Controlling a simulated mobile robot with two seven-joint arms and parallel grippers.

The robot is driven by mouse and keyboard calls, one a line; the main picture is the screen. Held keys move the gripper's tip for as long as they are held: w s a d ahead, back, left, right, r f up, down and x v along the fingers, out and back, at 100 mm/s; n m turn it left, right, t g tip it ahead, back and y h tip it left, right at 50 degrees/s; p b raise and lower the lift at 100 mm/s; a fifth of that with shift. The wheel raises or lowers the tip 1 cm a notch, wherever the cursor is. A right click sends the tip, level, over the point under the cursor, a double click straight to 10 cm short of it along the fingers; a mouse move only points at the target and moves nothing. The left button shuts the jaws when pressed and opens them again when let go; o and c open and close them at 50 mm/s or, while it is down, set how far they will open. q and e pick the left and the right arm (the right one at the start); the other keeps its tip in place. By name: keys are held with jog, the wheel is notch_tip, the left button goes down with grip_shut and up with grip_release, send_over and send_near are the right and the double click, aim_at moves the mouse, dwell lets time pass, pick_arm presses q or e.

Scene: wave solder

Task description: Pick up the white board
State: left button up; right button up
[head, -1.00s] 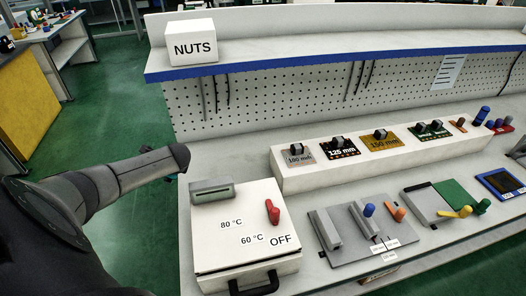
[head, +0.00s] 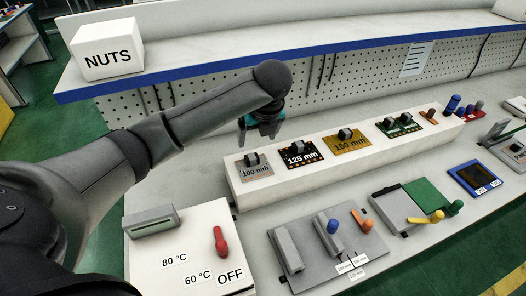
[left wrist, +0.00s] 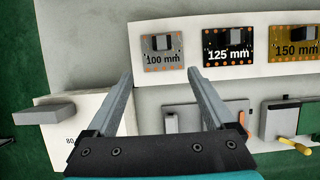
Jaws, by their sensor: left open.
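The white board, a pale grey board marked 100 mm (head: 255,172), lies at the left end of a long white block (head: 300,178). A dark clip-like grip stands on it. It also shows in the left wrist view (left wrist: 162,58), ahead of the fingertips and roughly centred between them. My left gripper (head: 259,132) is open and empty, above and behind that board in the head view. Its two spread fingers (left wrist: 161,72) frame the lower edge of the block in the wrist view. My right gripper is not in view.
A black 125 mm board (head: 300,154), a gold 150 mm board (head: 347,142) and a green board (head: 399,124) share the block. A white box with a red lever (head: 220,240) and a grey fixture (head: 330,250) stand in front. A shelf (head: 330,38) runs behind, with a NUTS box (head: 107,50).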

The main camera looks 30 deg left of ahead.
pick_arm(q)
jog(key=b, duration=0.1)
send_near(253, 160)
jog(key=x, duration=0.3)
jog(key=shift+s, duration=0.25)
jog(key=shift+w+a+f+b, duration=0.1)
jog(key=shift+a+f+b, duration=0.1)
jog(key=shift+f+b, duration=0.15)
jog(key=shift+w+a+f, duration=0.1)
jog(key=shift+f, duration=0.2)
jog(key=x, duration=0.1)
jog(key=b+x, duration=0.1)
jog(key=x, duration=0.1)
jog(key=shift+w+f, duration=0.2)
jog(key=shift+w, duration=0.15)
jog(key=shift+w+a+f, duration=0.2)
jog(key=shift+f, duration=0.45)
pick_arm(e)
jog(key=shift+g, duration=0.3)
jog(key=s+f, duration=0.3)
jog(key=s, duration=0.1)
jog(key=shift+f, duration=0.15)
pick_arm(q)
grip_shut()
